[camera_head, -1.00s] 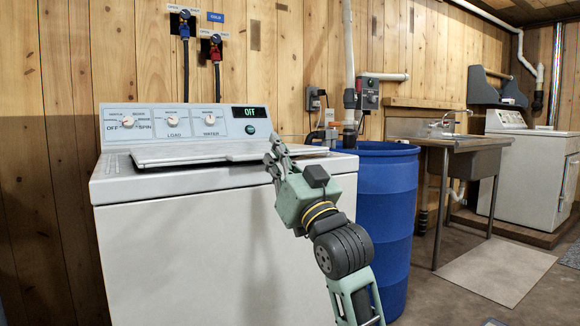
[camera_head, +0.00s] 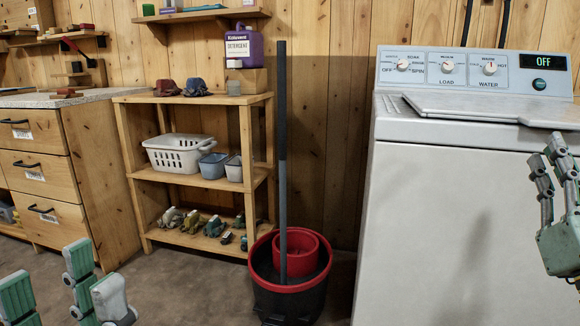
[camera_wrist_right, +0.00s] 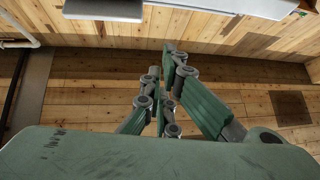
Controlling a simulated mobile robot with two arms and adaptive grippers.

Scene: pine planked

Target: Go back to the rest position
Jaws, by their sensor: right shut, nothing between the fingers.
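My left gripper (camera_head: 62,285) is at the bottom left of the head view. Its pale green fingers point up and stand apart, with nothing between them. My right gripper (camera_head: 551,160) is at the right edge, in front of the washing machine (camera_head: 445,220); its fingers point up, shut and empty.
A red-rimmed black bucket (camera_head: 287,300) with an upright pole (camera_head: 282,130) stands on the floor. A wooden shelf (camera_head: 205,99) holds a white basket (camera_head: 178,154) and small items. A drawer cabinet (camera_head: 55,175) is at left. Some floor between the left gripper and bucket is clear.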

